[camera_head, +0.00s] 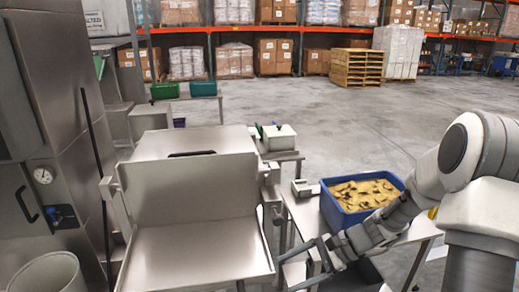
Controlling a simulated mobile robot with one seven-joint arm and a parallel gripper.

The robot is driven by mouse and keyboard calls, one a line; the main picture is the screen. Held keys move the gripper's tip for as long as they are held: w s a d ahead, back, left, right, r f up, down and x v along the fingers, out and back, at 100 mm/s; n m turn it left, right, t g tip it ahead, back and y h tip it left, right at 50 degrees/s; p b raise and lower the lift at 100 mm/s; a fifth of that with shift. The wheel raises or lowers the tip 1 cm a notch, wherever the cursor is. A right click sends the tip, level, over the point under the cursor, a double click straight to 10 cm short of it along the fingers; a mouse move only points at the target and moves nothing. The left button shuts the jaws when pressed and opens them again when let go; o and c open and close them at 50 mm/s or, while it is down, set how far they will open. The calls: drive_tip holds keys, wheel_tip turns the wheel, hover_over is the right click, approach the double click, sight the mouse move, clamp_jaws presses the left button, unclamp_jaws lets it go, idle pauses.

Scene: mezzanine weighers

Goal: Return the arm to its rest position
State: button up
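My arm (456,165) comes in from the right edge and reaches down and left, low over the near side of a small steel table. My gripper (286,274) is at its end, with two thin fingers spread apart and pointing left. Nothing shows between the fingers. The gripper is in front of and left of a blue bin (345,218), near the right edge of a steel machine's tray (200,255). Whether the fingers touch the tray or the table cannot be told.
The blue bin of yellowish pieces stands on the steel table (303,214), close behind my forearm. A tall steel cabinet (75,100) with a gauge is at left, above a grey round bin (48,274). Open concrete floor (300,110) extends to pallets (356,68) and racking.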

drive_tip(key=s+d+r+n+t+h, duration=0.2)
drive_tip(key=s+r+n+h, duration=0.3)
drive_tip(key=s+r, duration=0.3)
drive_tip(key=s+d+r+n+t+h+b, duration=0.1)
drive_tip(key=s+d+r+n+t+h, duration=0.2)
drive_tip(key=s+r+n+h, duration=0.3)
drive_tip(key=s+d+r+n, duration=0.1)
drive_tip(key=s+r+n, duration=0.1)
drive_tip(key=s+r, duration=0.1)
drive_tip(key=shift+s+r+t, duration=0.3)
drive_tip(key=shift+r, duration=0.15)
drive_tip(key=shift+a, duration=0.15)
